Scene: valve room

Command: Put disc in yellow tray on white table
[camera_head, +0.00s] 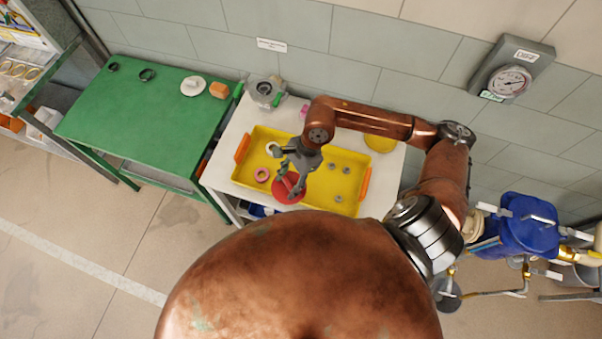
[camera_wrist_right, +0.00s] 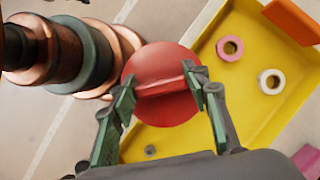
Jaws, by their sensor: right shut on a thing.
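The red disc (camera_head: 287,192) with a raised bar across it is in my right gripper (camera_head: 288,182). In the right wrist view both fingers of the gripper (camera_wrist_right: 163,92) close on the bar of the disc (camera_wrist_right: 160,108). The yellow tray (camera_head: 245,150) with orange handles stands on the white table (camera_head: 227,139). In the head view the disc overlaps the tray's front edge; I cannot tell its height above it. The tray (camera_wrist_right: 205,60) also shows beyond the disc in the right wrist view. My left gripper is not in view.
The tray holds a pink ring (camera_head: 262,175), a white ring (camera_head: 272,148) and several small grey nuts. A grey valve part (camera_head: 265,90) stands at the table's back left. A green table (camera_head: 150,118) is at left; blue valve equipment (camera_head: 525,225) is at right.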

